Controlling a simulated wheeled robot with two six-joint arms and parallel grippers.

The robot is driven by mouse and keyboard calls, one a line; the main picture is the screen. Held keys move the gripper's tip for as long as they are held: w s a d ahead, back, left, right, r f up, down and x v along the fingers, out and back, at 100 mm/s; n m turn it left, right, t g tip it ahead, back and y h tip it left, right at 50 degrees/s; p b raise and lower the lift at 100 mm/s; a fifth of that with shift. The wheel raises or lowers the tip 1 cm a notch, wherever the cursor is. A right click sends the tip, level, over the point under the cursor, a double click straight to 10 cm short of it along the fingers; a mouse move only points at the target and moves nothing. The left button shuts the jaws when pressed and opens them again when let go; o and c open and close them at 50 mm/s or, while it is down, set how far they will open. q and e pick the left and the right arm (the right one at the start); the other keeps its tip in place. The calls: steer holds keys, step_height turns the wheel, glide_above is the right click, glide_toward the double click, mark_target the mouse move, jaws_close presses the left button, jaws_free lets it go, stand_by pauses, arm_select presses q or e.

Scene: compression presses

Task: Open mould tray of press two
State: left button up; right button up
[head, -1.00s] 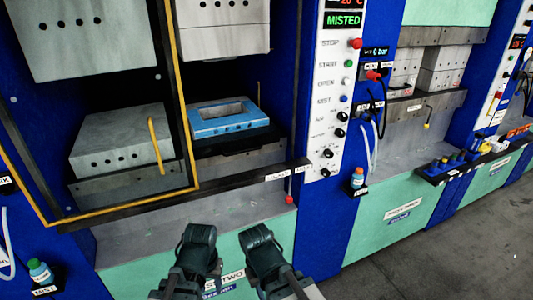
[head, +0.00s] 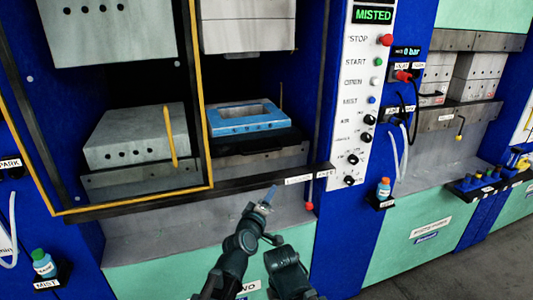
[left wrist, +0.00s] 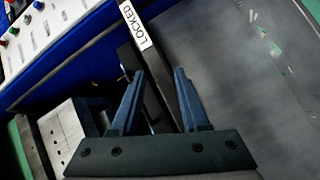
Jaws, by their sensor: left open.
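In the head view, a blue mould block with a rectangular cavity (head: 247,116) sits on a dark support inside the press. A dark bar (head: 240,186) crosses the press front below it. It carries white labels at its right end, and a thin rod with a red knob (head: 309,206) hangs there. My left gripper (head: 271,193) is just in front of the bar, left of the knob. In the left wrist view its fingers (left wrist: 159,74) are open, with the dark bar and its "LOCKED" label (left wrist: 139,25) beyond and between them. I cannot tell whether they touch.
A yellow-edged guard frame (head: 211,120) stands at the left of the opening. A white control panel (head: 360,100) with buttons and a "MISTED" display is to the right. A bottle (head: 383,188) sits on a bracket beyond it. Grey floor (head: 440,265) shows lower right.

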mark_target(266, 151)
arm_select(q)
step_height(266, 151, up, 6)
steer(key=a+n+t+y, duration=0.2)
steer(key=n+t+y, duration=0.2)
steer(key=n, duration=0.3)
steer(key=w, duration=0.4)
steer(key=w+d+r+p, duration=0.1)
steer(key=w, duration=0.4)
steer(key=w+r+p, duration=0.1)
steer(key=w, duration=0.4)
steer(key=shift+d+r, duration=0.15)
jaws_close()
stand_by(0.6)
